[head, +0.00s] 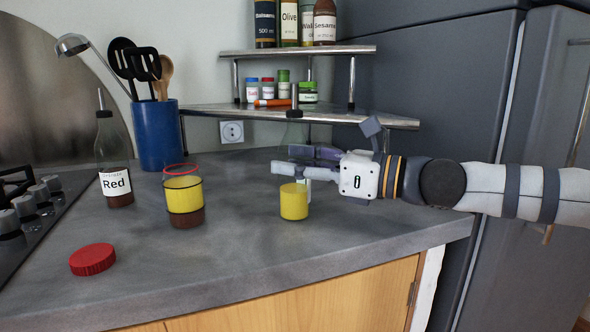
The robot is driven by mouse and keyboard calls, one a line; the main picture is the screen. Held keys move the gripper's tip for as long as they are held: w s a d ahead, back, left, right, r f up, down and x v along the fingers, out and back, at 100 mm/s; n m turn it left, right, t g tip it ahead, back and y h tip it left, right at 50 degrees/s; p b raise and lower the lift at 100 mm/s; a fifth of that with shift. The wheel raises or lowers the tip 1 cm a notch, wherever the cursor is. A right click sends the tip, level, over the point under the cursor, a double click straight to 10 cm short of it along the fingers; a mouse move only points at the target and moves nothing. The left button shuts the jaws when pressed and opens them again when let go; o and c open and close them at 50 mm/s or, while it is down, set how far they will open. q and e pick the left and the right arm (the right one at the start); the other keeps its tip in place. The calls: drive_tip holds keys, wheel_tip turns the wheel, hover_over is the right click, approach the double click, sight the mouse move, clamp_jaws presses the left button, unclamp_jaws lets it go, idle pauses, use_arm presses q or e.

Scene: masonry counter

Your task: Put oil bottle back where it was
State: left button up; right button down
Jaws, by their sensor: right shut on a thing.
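The oil bottle (294,203) is clear glass with yellow liquid in its lower part and a slim pourer on top. It is upright on or just above the counter, at the middle of the head view; I cannot tell if its base touches. My right gripper (292,168) comes in from the right and is shut around the bottle's middle, hiding part of it. My left gripper is not in view.
On the counter (240,245) stand a bottle labelled Red (115,185), an open jar (184,195) with yellow over dark red layers, a red lid (92,259) and a blue utensil pot (158,135). A corner shelf (350,115) stands behind the bottle. The front middle is clear.

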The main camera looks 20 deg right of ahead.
drive_tip(key=shift+r, duration=0.25)
drive_tip(key=shift+f, duration=0.2)
drive_tip(key=c, duration=0.9)
unclamp_jaws()
drive_tip(key=shift+r, duration=0.2)
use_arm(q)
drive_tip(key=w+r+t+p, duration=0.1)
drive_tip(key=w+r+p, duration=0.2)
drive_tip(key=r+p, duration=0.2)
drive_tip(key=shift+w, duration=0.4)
use_arm(e)
drive_tip(key=v, duration=1.2)
drive_tip(key=shift+s, duration=0.1)
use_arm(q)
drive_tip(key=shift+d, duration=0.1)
